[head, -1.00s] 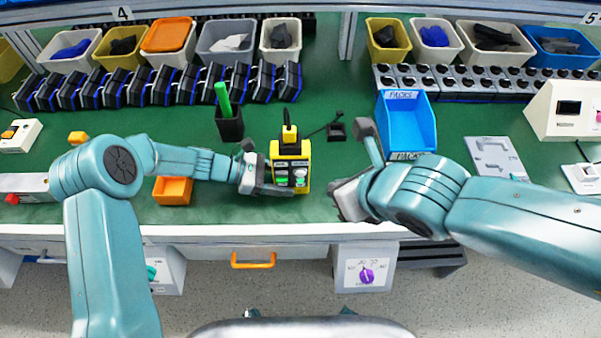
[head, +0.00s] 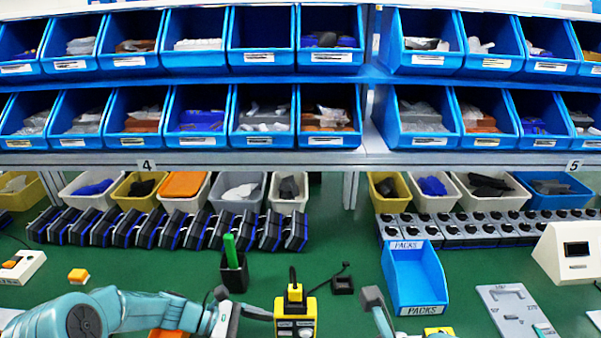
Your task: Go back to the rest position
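My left gripper (head: 246,305) is at the bottom of the head view, just left of the yellow control box (head: 295,312). Its fingers are spread apart with nothing between them. My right gripper (head: 376,310) is right of the box, at the bottom edge. One finger points up, and the rest is cut off by the frame; in the earlier frame its fingers are wide apart and empty. The lower part of the yellow box is also cut off. No purple rotary knob is in view now.
A blue PACKS bin (head: 415,278) stands close to my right gripper. A black holder with a green item (head: 232,270) stands behind my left gripper. Rows of black devices (head: 165,230) and shelves of blue bins (head: 260,120) fill the back. Green bench between is partly clear.

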